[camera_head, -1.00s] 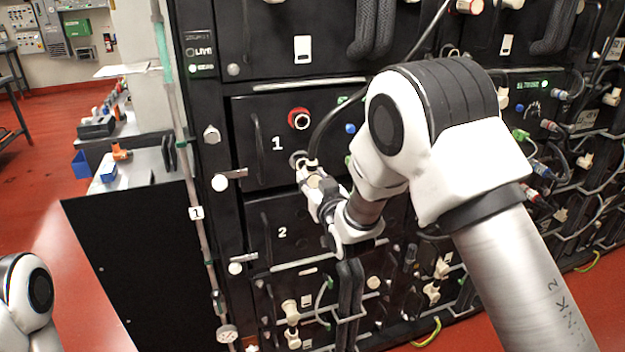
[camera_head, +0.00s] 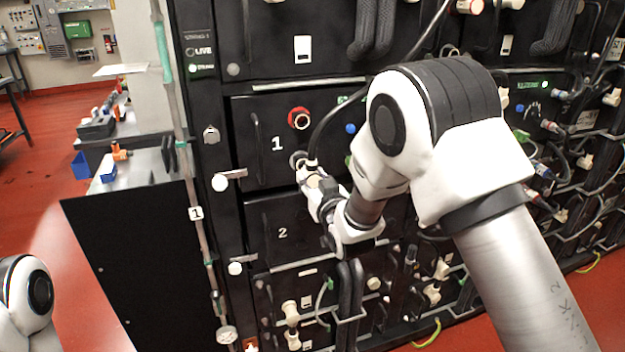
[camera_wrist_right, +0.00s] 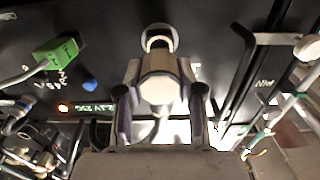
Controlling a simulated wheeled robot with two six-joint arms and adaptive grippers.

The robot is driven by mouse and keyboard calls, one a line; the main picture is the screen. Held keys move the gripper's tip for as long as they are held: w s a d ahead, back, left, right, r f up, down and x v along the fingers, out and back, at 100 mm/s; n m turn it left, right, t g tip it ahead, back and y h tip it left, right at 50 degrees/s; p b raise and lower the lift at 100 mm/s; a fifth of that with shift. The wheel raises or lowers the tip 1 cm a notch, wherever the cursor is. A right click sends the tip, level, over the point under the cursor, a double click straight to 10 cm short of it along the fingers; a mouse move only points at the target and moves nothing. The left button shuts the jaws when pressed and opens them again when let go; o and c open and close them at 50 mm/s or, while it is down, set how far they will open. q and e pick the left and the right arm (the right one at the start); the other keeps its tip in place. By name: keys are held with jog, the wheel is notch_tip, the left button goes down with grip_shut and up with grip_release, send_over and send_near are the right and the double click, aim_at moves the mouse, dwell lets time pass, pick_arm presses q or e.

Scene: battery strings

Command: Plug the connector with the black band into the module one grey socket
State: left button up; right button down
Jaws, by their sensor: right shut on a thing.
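Module one (camera_head: 277,143) is the black panel marked 1. Its grey socket (camera_head: 297,157) sits below a red-ringed socket (camera_head: 299,118). My right gripper (camera_head: 314,182) is shut on a pale connector just below and right of the grey socket. In the right wrist view, the connector (camera_wrist_right: 159,86) lies between both fingers of my right gripper (camera_wrist_right: 160,95), its front end at the round pale-rimmed socket (camera_wrist_right: 159,36). A dark zone shows there; I cannot tell whether it is the black band or how deep the connector sits. My left gripper is out of view.
A black cable (camera_head: 327,122) arches close above my right gripper. A green plug (camera_wrist_right: 55,57) and a blue knob (camera_wrist_right: 89,86) are on the panel nearby. The module two panel (camera_head: 283,232) is below. Module one's handle (camera_head: 256,148) stands out left of the sockets.

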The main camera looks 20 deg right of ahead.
jog(key=shift+w, duration=1.7)
jog(key=c, duration=0.7)
grip_release()
jog(key=shift+o, duration=0.2)
